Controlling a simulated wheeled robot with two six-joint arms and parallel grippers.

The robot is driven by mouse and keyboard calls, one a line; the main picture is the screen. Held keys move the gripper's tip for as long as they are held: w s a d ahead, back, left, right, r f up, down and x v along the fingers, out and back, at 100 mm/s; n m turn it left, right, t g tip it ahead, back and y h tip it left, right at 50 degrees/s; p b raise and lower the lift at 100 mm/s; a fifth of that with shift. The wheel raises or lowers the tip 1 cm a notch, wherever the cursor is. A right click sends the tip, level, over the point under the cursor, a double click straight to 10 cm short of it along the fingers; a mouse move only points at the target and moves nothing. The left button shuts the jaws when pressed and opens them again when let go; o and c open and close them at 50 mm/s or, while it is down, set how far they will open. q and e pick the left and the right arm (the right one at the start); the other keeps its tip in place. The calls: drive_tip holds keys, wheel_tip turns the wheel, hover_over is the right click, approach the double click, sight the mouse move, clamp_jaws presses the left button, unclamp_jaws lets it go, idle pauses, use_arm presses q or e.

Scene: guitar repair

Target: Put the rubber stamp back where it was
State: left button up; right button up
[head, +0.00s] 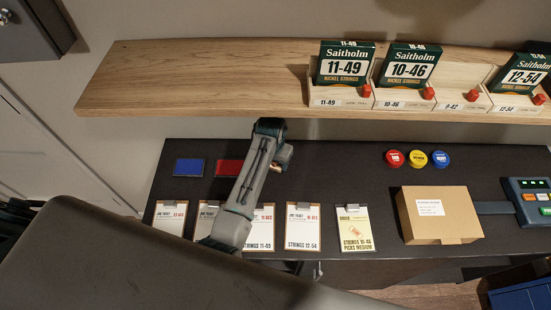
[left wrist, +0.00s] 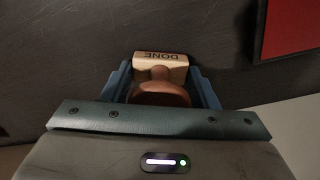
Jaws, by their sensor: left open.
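The rubber stamp (left wrist: 161,68) has a pale wooden block marked DONE and a brown rounded handle. In the left wrist view it is between the blue fingers of my left gripper (left wrist: 162,82), with the handle toward the palm. The fingers are open on either side of it; whether they touch it cannot be told. In the head view my left gripper (head: 280,150) is over the dark bench, right of the red ink pad (head: 228,168), and mostly hides the stamp. My right gripper is not in view.
A blue pad (head: 189,168) lies left of the red one. Job tickets line the bench front, including a yellow one (head: 355,230). A cardboard box (head: 438,214) and round tins (head: 417,159) are at right. A wooden shelf (head: 200,78) overhangs the back. Bench between gripper and tins is clear.

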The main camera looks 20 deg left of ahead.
use_arm(q)
drive_tip(key=o, duration=0.3)
drive_tip(key=shift+s, duration=0.15)
drive_tip(key=shift+s+a+r, duration=0.1)
drive_tip(key=shift+s+r, duration=0.15)
drive_tip(key=shift+r+b, duration=0.3)
drive_tip(key=shift+r, duration=0.1)
drive_tip(key=r, duration=0.1)
drive_tip(key=r+b, duration=0.1)
drive_tip(key=r, duration=0.3)
drive_tip(key=shift+s+r+b, duration=0.1)
drive_tip(key=shift+s+b, duration=0.15)
drive_tip(key=shift+b, duration=0.1)
drive_tip(key=shift+s+r, duration=0.1)
drive_tip(key=shift+r, duration=0.5)
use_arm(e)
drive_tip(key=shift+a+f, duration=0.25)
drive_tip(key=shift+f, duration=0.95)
